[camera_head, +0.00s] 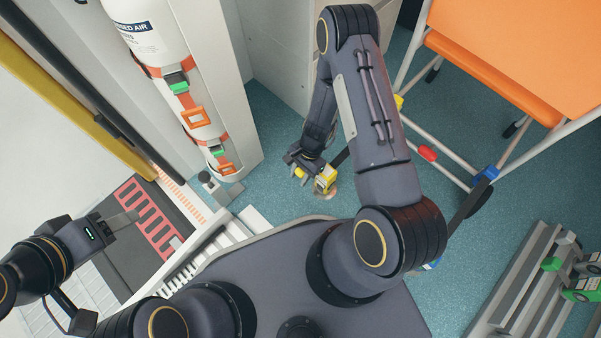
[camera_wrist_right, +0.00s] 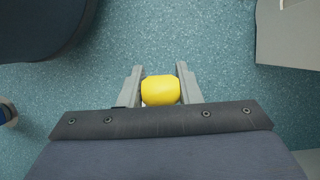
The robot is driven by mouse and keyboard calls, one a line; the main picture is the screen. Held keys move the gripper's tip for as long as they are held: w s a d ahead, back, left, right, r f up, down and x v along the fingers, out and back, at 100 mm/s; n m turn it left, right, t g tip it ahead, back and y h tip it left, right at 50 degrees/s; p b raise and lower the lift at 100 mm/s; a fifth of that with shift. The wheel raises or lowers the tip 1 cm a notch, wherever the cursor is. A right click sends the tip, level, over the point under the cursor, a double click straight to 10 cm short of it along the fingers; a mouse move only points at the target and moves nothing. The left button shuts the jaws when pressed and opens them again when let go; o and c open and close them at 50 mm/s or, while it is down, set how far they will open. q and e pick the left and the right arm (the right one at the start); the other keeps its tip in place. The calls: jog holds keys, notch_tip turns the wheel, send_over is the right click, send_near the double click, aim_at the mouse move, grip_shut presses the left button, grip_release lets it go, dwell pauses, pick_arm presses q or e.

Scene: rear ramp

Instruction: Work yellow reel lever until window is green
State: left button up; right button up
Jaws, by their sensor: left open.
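The yellow reel lever (camera_wrist_right: 160,90) shows in the right wrist view as a rounded yellow end between the fingers of my right gripper (camera_wrist_right: 160,84). The yellow fills the gap and both fingers appear to touch it. In the head view my right gripper (camera_head: 299,164) is low over the floor, at a small yellow part beside a yellow and grey reel (camera_head: 326,179) on a dark strap. The reel's window colour is too small to tell. My left gripper (camera_head: 124,221) is open and empty at the left, above the ramp area.
A white compressed-air cylinder (camera_head: 150,40) with orange straps stands at the upper left. An orange seat (camera_head: 500,62) on a white frame is at the upper right. Grey floor rails (camera_head: 525,285) with green parts lie at the lower right.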

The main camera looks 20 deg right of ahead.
grip_shut()
pick_arm(q)
jog(key=shift+d+r, duration=0.2)
pick_arm(e)
jog(key=shift+w+d+r, duration=0.2)
jog(key=shift+d+r, duration=0.05)
jog(key=shift+r, duration=0.05)
jog(key=shift+w+d+r+p, duration=0.1)
jog(key=shift+d+r+p, duration=0.15)
jog(key=shift+p, duration=0.1)
pick_arm(q)
jog(key=shift+w+d+r+p, duration=0.2)
jog(key=shift+d+r+p, duration=0.15)
jog(key=shift+r+p, duration=0.25)
pick_arm(e)
jog(key=shift+w+d+r, duration=0.3)
jog(key=shift+w+d, duration=0.1)
jog(key=shift+d, duration=0.45)
jog(key=shift+w+d+r, duration=0.3)
jog(key=shift+w+d, duration=0.05)
jog(key=shift+d, duration=0.55)
jog(key=shift+w+d+r, duration=0.3)
jog(key=shift+w+d, duration=0.1)
jog(key=shift+d, duration=0.45)
